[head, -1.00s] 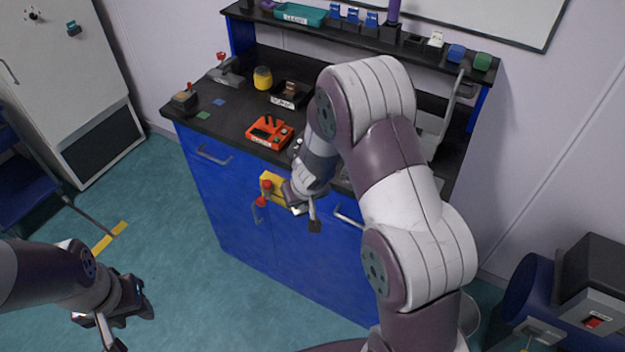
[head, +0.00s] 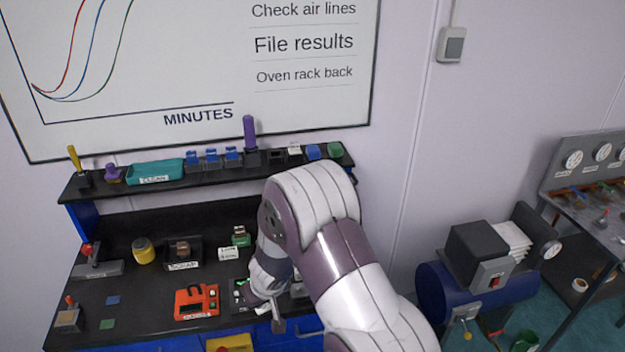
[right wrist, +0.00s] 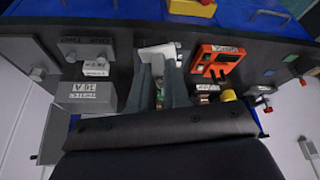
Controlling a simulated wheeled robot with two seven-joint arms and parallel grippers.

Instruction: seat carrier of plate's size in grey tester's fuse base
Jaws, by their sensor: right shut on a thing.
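My right gripper (right wrist: 160,78) is over the bench in the right wrist view, its two grey fingers close together. A pale block (right wrist: 158,52) shows at the fingertips; I cannot tell whether it is the thing gripped or lies behind it. In the head view the right gripper (head: 278,324) is at the bench's front edge, partly covered by my arm. A dark panel (head: 240,292) with small white and green parts is beside it, partly hidden; I cannot tell whether it is the grey tester. Several blue carriers (head: 212,157) stand on the shelf. My left gripper is out of view.
An orange-red tester (head: 197,301) sits left of my right gripper. Behind it are a labelled black tray (head: 195,254), a yellow jar (head: 144,250) and a green labelled item (head: 240,238). The shelf also holds a teal tray (head: 155,170). A blue compressor (head: 470,297) stands at right.

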